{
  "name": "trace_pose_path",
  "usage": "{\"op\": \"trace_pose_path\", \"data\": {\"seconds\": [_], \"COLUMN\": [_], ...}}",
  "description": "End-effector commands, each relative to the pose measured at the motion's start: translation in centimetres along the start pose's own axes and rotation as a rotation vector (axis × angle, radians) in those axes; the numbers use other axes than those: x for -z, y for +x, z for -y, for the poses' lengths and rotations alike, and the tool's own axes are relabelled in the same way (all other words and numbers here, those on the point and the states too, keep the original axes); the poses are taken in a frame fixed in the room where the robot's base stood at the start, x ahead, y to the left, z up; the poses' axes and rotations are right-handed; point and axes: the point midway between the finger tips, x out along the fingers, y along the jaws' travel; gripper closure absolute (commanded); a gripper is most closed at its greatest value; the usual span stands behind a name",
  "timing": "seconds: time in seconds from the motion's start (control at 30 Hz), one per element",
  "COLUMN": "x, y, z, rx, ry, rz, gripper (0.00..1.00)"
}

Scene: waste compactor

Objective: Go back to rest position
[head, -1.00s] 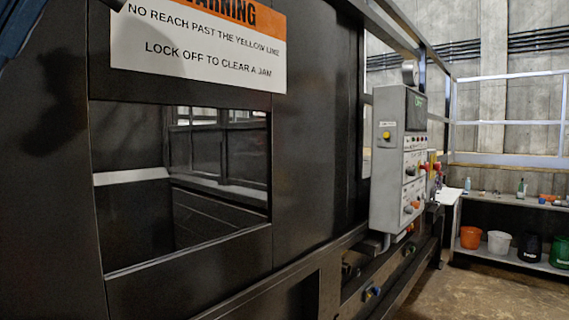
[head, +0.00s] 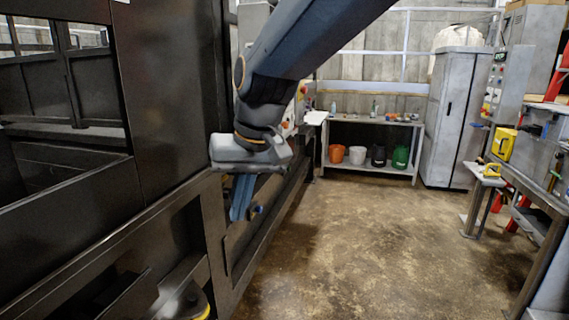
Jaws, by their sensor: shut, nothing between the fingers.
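My arm comes down from the top of the head view. My gripper (head: 238,212) hangs at its end, with a grey body and narrow blue fingers pointing down. The fingers are together and nothing shows between them. It is in front of the side of the dark compactor (head: 165,90), over its lower rail in the picture. I cannot tell whether there is a gap between them. The compactor's opening (head: 60,110) is at the left. The arm hides most of the grey control box.
A shelf bench (head: 372,122) with several buckets stands at the back. A grey cabinet (head: 452,120) is right of it. A workbench (head: 530,185) with a yellow item (head: 503,143) lines the right side. The concrete floor (head: 380,250) between is clear.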

Motion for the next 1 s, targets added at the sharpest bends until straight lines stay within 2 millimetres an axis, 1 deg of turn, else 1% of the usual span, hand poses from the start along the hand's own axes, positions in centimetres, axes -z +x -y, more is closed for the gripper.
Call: {"op": "trace_pose_path", "data": {"seconds": [0.03,0.07,0.1,0.17,0.2,0.27,0.3,0.37,0.4,0.5,0.6,0.63,0.77,1.0], "x": [-1.2,-1.9,-3.0,-5.0,-6.5,-8.9,-10.7,-13.3,-15.1,-18.8,-21.2,-21.7,-22.5,-22.5], "y": [1.4,2.1,3.0,4.3,5.1,6.2,6.8,7.7,8.2,9.0,9.5,9.6,9.8,9.7], "z": [-3.5,-5.3,-7.6,-11.1,-13.3,-16.4,-18.3,-20.8,-22.1,-24.5,-25.7,-25.9,-26.3,-26.3], "rx": [-0.03,-0.046,-0.067,-0.098,-0.117,-0.145,-0.161,-0.184,-0.196,-0.219,-0.232,-0.234,-0.239,-0.238], "ry": [0.044,0.067,0.096,0.139,0.169,0.211,0.239,0.278,0.303,0.351,0.381,0.386,0.395,0.393], "rz": [0.009,0.014,0.02,0.03,0.038,0.05,0.058,0.071,0.079,0.096,0.107,0.109,0.112,0.111], "gripper": [1.0,1.0,1.0,1.0,1.0,1.0,1.0,1.0,1.0,1.0,1.0,1.0,1.0,1.0]}}
